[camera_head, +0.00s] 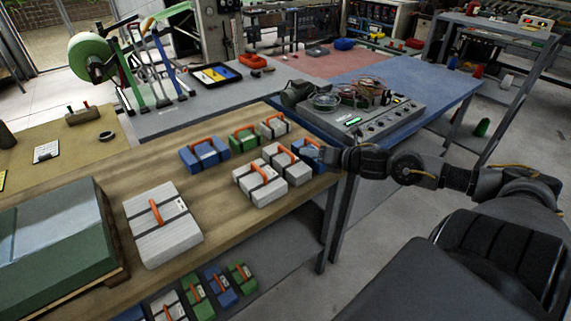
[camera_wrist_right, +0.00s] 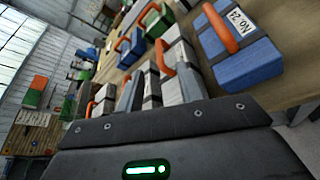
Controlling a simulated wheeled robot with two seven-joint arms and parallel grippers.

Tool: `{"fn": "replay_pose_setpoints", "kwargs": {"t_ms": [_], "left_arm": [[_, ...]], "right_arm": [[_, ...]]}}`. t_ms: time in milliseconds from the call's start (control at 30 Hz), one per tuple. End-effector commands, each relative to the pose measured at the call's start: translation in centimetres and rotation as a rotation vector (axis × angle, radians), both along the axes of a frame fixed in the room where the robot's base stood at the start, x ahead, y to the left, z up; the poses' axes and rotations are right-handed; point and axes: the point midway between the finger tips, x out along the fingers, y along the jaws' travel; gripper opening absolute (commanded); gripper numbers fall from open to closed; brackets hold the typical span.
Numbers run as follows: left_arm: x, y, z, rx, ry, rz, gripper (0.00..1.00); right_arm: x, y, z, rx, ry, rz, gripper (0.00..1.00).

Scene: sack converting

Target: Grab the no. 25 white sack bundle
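Several strapped sack bundles with orange handles lie on the wooden table. The white ones are a large bundle (camera_head: 165,235) at the left front, two side by side, a nearer one (camera_head: 262,188) and one behind it (camera_head: 290,170), and a smaller one (camera_head: 274,127) at the back. I cannot read a no. 25 label on any. My right gripper (camera_head: 324,157) is at the table's right edge, beside a blue bundle (camera_head: 309,150). In the right wrist view this blue bundle (camera_wrist_right: 245,65) reads "No. 24", with a white bundle (camera_wrist_right: 182,70) to its left. The right fingers cannot be made out. My left gripper is out of view.
Another blue bundle (camera_head: 204,156) and a green one (camera_head: 243,139) stand among the white ones. A grey-green block (camera_head: 55,240) fills the table's left end. An instrument console (camera_head: 365,120) stands behind my right gripper. More bundles sit on a lower shelf (camera_head: 285,275).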

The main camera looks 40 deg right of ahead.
Motion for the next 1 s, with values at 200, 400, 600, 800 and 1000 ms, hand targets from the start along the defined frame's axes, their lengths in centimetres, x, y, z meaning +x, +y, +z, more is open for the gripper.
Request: {"fn": "replay_pose_setpoints", "kwargs": {"t_ms": [200,400,600,800,1000], "left_arm": [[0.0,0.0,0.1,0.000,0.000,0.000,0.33],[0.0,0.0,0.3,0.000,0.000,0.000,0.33],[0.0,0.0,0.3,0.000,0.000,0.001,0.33],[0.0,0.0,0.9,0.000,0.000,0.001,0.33],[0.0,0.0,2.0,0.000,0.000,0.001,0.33]], "right_arm": [[2.3,0.5,-0.5,0.005,-0.004,-0.001,0.37],[3.8,0.8,-1.1,0.003,-0.002,-0.001,0.37],[4.2,1.0,-1.4,0.001,0.000,0.002,0.37],[5.0,1.2,-1.5,0.005,-0.001,-0.001,0.37],[7.5,1.8,-2.3,0.006,-0.003,0.000,0.37]]}}
